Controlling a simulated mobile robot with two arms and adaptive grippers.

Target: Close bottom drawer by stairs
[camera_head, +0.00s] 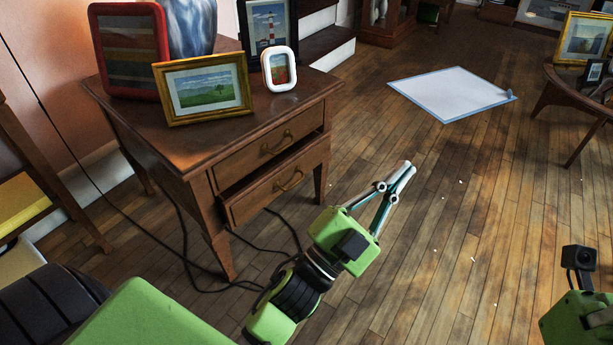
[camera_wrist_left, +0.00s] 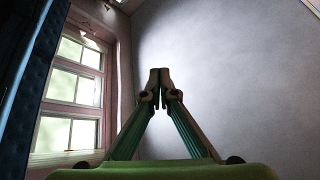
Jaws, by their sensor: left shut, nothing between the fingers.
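The small wooden cabinet (camera_head: 196,144) stands at the upper left in the head view, beside the stairs. Its bottom drawer (camera_head: 276,190) sticks out a little from the cabinet front, with a dark gap above it. The top drawer (camera_head: 268,148) looks flush. My left gripper (camera_head: 409,166) is in front and to the right of the bottom drawer, apart from it, over the floor. Its fingers are shut and empty; the closed fingertips (camera_wrist_left: 160,72) also show in the left wrist view. My right arm shows only in part at the lower right; its fingers are out of view.
Picture frames and a blue vase (camera_head: 190,25) stand on the cabinet top. Black cables (camera_head: 262,246) lie on the floor below it. A white mat (camera_head: 452,93) lies beyond my gripper. A round table (camera_head: 574,88) stands at right. Open floor lies between.

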